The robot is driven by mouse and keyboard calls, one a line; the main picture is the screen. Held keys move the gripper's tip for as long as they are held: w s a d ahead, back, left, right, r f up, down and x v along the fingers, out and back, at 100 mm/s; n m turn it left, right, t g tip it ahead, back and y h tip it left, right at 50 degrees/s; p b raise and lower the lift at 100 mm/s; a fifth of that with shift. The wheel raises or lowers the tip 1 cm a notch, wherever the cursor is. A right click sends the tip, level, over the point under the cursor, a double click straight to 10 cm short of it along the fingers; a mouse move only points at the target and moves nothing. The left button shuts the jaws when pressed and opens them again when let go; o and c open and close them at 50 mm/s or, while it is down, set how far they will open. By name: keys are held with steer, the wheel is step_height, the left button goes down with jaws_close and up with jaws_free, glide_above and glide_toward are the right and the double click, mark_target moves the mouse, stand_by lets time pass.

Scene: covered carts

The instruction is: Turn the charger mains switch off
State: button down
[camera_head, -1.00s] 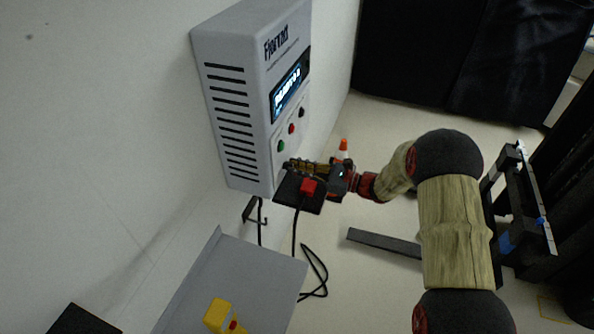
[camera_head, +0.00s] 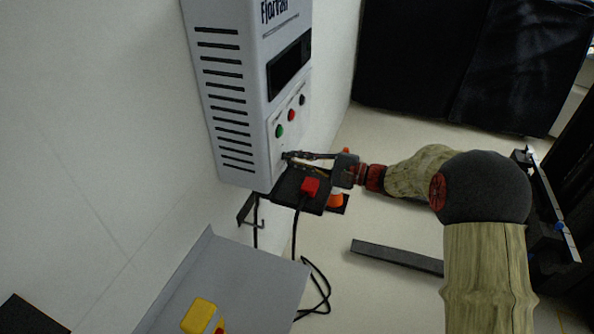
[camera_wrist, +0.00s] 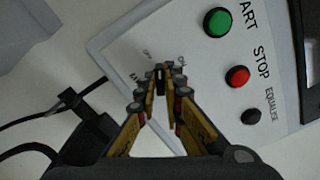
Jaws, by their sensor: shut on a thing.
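The charger (camera_head: 222,75) is a light grey wall box with side vents and a dark, unlit display (camera_head: 289,66). My gripper (camera_head: 290,156) reaches its lower front from the right. In the wrist view my gripper (camera_wrist: 160,80) has its fingertips together on the small dark mains switch (camera_wrist: 160,72), beside partly covered lettering on the front panel. The fingertips hide most of the switch, so its exact position is hard to tell.
Green (camera_wrist: 217,22), red (camera_wrist: 237,76) and black (camera_wrist: 251,116) buttons sit close to my fingers. A dark plate with a red plug (camera_head: 310,186) and cables is below my gripper. A grey cart top (camera_head: 230,265) with a yellow object (camera_head: 198,315) stands lower left.

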steer(key=n+b, duration=0.2)
steer(key=b, duration=0.1)
steer(key=n+b, duration=0.2)
steer(key=b, duration=0.1)
steer(key=shift+f, duration=0.4)
steer(key=shift+r+n+b, duration=0.1)
steer(key=shift+n+b, duration=0.7)
steer(key=shift+b, duration=0.35)
steer(key=shift+r, duration=0.1)
steer(key=c, duration=1.9)
jaws_free()
steer(key=v, duration=1.2)
steer(key=shift+r, duration=0.1)
